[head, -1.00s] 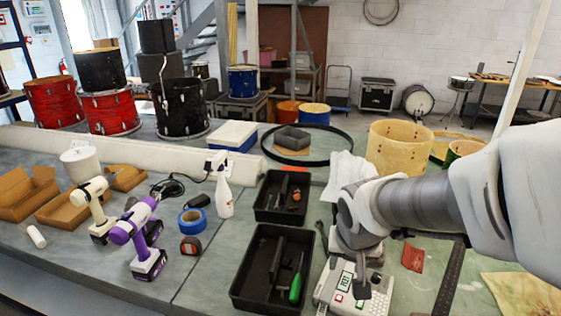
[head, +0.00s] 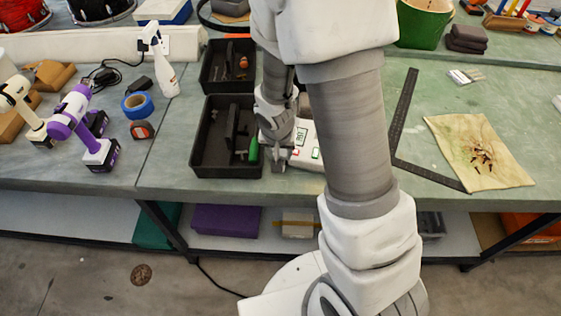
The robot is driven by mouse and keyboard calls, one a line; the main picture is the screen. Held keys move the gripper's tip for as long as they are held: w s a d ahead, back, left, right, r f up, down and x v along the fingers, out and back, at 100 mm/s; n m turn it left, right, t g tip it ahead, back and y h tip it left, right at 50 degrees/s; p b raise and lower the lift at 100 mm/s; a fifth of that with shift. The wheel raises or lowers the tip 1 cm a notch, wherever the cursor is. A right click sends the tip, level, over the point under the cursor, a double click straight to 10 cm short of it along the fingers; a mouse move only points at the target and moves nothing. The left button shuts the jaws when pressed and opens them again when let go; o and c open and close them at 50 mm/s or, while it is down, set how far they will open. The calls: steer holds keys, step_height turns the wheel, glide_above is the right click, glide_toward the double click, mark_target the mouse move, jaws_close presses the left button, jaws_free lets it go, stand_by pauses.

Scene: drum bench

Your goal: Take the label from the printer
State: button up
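The label printer (head: 308,157) is a white device on the green bench, partly hidden behind my arm. Small pieces with green and red edges and dark print show on its top, and I cannot tell which is the loose label. My gripper (head: 279,164) points down at the printer's left edge, beside the black tray. Its fingertips are small and partly merged with the printer, so I cannot tell whether they are open or hold anything.
Two black tool trays (head: 207,166) stand just left of my gripper, the nearer holding a green-handled screwdriver (head: 253,150). A black square ruler (head: 401,130) and a stained cloth (head: 478,150) lie to the right.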

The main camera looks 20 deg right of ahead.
steer(key=b+x, duration=0.3)
steer(key=x, duration=0.3)
steer(key=shift+f, duration=0.25)
steer(key=shift+b+x, duration=1.1)
steer(key=shift+b, duration=0.1)
steer(key=shift+d, duration=0.1)
steer(key=shift+c, duration=0.3)
steer(key=c, duration=0.6)
